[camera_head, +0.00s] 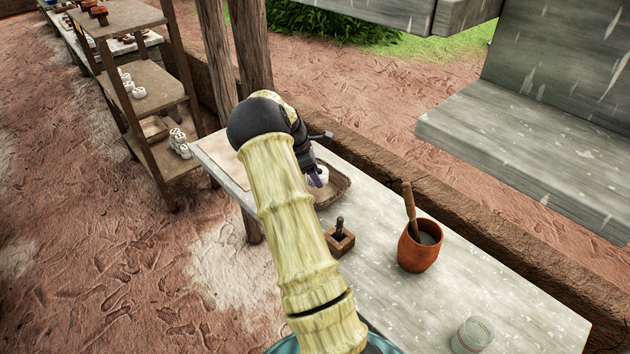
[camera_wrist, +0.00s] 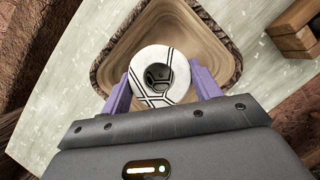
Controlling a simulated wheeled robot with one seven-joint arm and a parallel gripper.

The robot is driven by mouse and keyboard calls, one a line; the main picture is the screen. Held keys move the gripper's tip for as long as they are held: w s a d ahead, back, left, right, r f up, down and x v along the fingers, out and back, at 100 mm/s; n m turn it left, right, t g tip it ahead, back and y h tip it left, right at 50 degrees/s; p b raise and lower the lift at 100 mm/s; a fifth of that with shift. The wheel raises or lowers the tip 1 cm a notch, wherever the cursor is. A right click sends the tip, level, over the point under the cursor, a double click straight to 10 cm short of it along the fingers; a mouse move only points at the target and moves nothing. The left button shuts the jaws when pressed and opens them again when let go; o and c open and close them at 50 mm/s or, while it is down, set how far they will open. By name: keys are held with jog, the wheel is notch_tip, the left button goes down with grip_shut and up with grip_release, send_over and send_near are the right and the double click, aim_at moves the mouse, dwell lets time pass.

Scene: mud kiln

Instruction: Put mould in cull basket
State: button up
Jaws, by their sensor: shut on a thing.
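The mould, a white round piece with black lines and a hole in its middle (camera_wrist: 178,67), is between the purple fingers of my gripper (camera_wrist: 161,88), which is shut on it. In the head view my gripper (camera_head: 315,180) and the white mould (camera_head: 322,174) are partly hidden by my arm. The cull basket appears to be the brown, shallow, square vessel with rounded corners (camera_wrist: 232,58), also in the head view (camera_head: 342,187). The mould is over the basket's near part; I cannot tell whether it touches the floor of it.
On the grey table (camera_head: 385,290) stand a small wooden box with a dark knob (camera_head: 341,241), an orange clay pot with a wooden handle in it (camera_head: 418,252) and a glass jar (camera_head: 472,335). A wooden shelf (camera_head: 150,85) holds several white pieces at left. A low mud wall runs behind the table.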

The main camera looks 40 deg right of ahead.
jog(key=shift+f, duration=1.85)
jog(key=o, duration=1.2)
jog(key=shift+f, duration=0.1)
jog(key=v, duration=1.2)
jog(key=shift+b, duration=0.45)
